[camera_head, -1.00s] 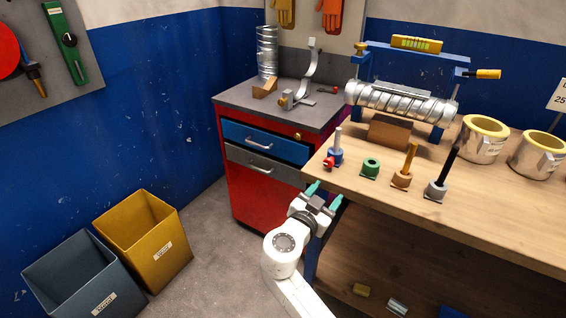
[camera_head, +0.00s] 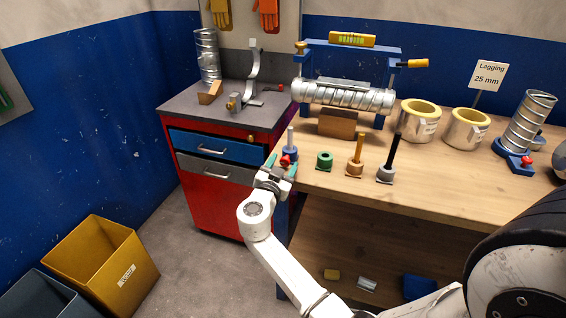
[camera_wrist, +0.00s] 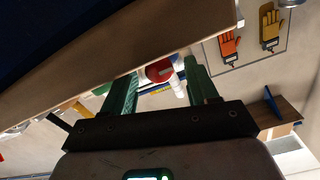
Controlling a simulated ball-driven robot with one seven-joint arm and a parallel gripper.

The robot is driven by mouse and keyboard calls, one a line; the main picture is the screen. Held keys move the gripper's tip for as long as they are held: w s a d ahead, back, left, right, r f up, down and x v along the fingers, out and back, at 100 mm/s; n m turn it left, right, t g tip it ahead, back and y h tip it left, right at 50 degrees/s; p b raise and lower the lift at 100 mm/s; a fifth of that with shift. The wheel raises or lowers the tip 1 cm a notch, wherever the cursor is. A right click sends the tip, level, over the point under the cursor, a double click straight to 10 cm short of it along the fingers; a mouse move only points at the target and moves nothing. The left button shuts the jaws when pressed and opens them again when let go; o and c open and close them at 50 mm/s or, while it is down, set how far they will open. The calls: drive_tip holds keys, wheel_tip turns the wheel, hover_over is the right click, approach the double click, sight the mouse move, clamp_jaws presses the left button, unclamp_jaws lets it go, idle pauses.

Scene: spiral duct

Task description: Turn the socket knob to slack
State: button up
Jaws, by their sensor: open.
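A blue socket (camera_head: 291,154) holding an upright grey post stands at the bench's front left corner, with a red knob (camera_head: 286,161) on its front side. My gripper (camera_head: 281,167) is open and empty at that corner, close in front of the knob, with green fingertips on either side of it in the picture. In the wrist view a round red knob (camera_wrist: 160,71) shows between the fingertips, beyond them. Contact cannot be made out. Another red knob (camera_head: 528,161) is on the blue holder of a tilted spiral duct at the right.
The wooden bench edge (camera_wrist: 120,62) runs close above my fingers in the wrist view. A green socket (camera_head: 324,161), an orange post (camera_head: 359,150) and a black post (camera_head: 391,155) stand right of the blue socket. A red cabinet (camera_head: 212,205) stands left.

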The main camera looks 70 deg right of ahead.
drive_tip(key=shift+d, duration=0.3)
drive_tip(key=shift+c, duration=0.4)
drive_tip(key=c, duration=1)
drive_tip(key=shift+f+b, duration=0.15)
drive_tip(key=shift+b, duration=0.25)
drive_tip(key=shift+f+n+b, duration=0.1)
drive_tip(key=shift+n+b, duration=0.5)
drive_tip(key=shift+n, duration=0.1)
drive_tip(key=shift+n+b, duration=0.7)
drive_tip(key=n+b, duration=0.2)
drive_tip(key=n, duration=0.2)
drive_tip(key=shift+w+n, duration=0.1)
drive_tip(key=shift+n, duration=0.2)
drive_tip(key=shift+r, duration=0.2)
